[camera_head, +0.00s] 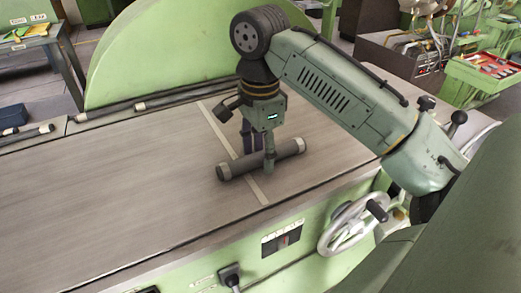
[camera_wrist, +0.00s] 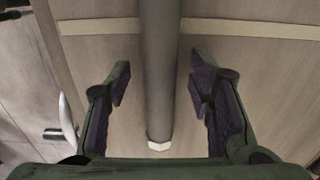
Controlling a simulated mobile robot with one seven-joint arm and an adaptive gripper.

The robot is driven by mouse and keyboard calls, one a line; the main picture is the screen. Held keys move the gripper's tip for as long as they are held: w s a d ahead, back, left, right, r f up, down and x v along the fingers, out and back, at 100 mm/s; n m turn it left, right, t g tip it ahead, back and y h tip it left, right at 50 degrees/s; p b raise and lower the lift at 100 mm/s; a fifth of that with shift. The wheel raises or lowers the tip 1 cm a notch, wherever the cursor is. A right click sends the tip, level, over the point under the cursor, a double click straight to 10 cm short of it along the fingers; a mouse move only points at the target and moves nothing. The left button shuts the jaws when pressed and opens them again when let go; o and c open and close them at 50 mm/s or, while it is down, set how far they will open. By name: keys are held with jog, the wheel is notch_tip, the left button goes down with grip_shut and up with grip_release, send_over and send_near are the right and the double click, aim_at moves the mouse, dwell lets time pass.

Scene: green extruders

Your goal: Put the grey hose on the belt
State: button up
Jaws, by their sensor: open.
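The grey hose (camera_head: 235,167) is a short dark tube with lighter ends. It lies on the brown belt (camera_head: 120,165), across the pale seam line. In the wrist view the hose (camera_wrist: 159,60) runs lengthwise between my fingers, with its pale end at the bottom. My gripper (camera_head: 259,154) points down over the hose, one finger on its near side and the other behind it. In the wrist view my gripper (camera_wrist: 161,88) is open, with a gap between each finger and the hose. The far part of the hose passes behind the near finger.
Another long dark hose (camera_head: 155,103) lies along the belt's back edge by the green curved guard (camera_head: 165,50). A dark blue box (camera_head: 13,116) stands at far left. A handwheel (camera_head: 347,226) is on the front panel. The belt's left half is clear.

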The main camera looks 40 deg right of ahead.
aim_at(261, 153)
notch_tip(261, 153, up, 12)
jog(key=p, duration=0.5)
jog(key=shift+r, duration=0.2)
jog(key=shift+s, duration=0.1)
